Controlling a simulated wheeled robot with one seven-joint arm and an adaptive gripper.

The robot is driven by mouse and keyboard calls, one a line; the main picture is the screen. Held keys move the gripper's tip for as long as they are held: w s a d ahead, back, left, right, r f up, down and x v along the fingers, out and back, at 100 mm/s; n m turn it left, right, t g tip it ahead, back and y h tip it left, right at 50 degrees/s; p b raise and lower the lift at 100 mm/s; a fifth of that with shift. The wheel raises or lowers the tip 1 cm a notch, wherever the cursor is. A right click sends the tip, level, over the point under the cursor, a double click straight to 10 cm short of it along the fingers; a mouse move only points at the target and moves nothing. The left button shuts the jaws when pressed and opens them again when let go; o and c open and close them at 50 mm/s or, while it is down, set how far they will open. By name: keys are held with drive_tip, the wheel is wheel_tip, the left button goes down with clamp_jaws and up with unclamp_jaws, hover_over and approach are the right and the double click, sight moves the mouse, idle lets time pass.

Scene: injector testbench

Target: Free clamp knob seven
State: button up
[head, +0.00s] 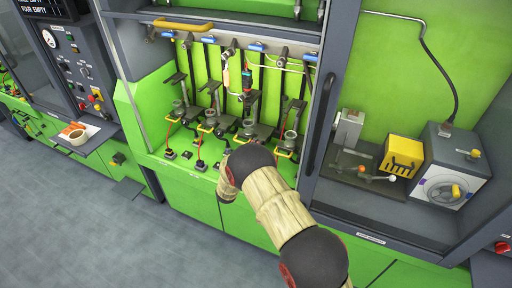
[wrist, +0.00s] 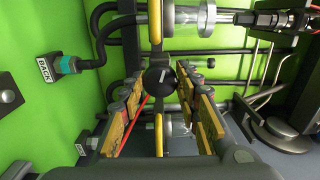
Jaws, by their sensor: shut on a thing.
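A round black clamp knob (wrist: 160,80) with a small white mark shows in the middle of the wrist view. I cannot read a number on it. My gripper (wrist: 160,84) has its yellow-padded fingers on both sides of the knob, shut on it. A yellow bar stands above the knob, in front of a clear cylinder (wrist: 195,15). In the head view my arm reaches the green testbench (head: 205,202), and my gripper and the knob are hidden behind my arm there.
Several grey clamp stands (head: 183,105) line the bench bay, with hoses and blue-handled valves (head: 256,47) above. A dark shelf to the right holds a yellow box (head: 402,155) and a white-faced device (head: 450,180). A black connector labelled BACK (wrist: 48,67) is on the left in the wrist view.

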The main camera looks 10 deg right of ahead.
drive_tip(key=shift+a+n, duration=0.1)
drive_tip(key=shift+n, duration=0.4)
drive_tip(key=o, duration=0.9)
drive_tip(key=shift+c, duration=0.2)
drive_tip(key=v, duration=1.2)
